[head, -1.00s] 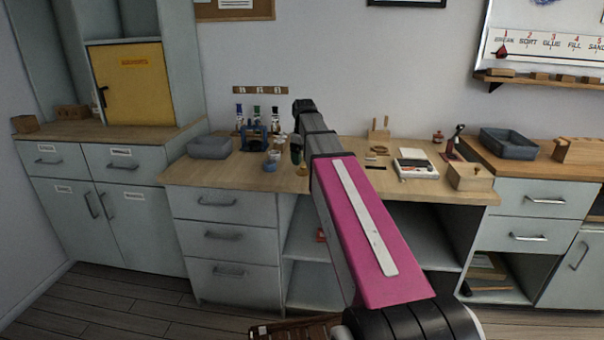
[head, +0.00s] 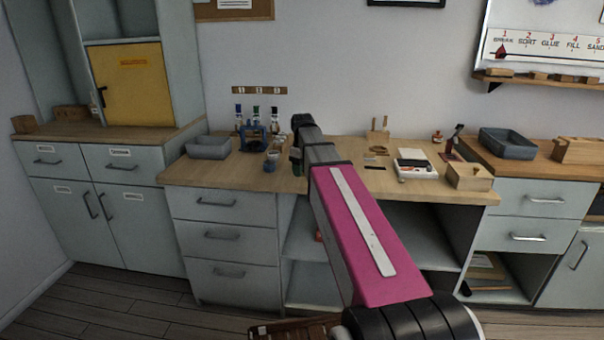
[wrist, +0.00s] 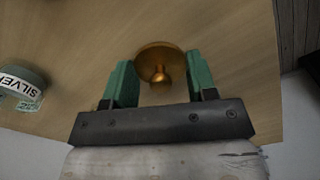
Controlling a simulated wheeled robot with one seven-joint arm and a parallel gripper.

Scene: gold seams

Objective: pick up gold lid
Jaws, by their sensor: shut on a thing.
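The gold lid (wrist: 158,52) is a round golden disc with a small knob. In the wrist view it sits between the two green fingers of my gripper (wrist: 161,66), which is shut on it at its rim. The wooden bench top lies behind the lid; I cannot tell whether the lid is clear of it. In the head view my arm hides most of my gripper, and I cannot make out the lid there.
A jar labelled SILVER (wrist: 20,85) stands left of my gripper in the wrist view. The bench (head: 235,177) also holds a grey tray (head: 209,147), bottles, small cups, a white scale (head: 416,171) and a wooden box (head: 469,177). The bench edge is close to my gripper.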

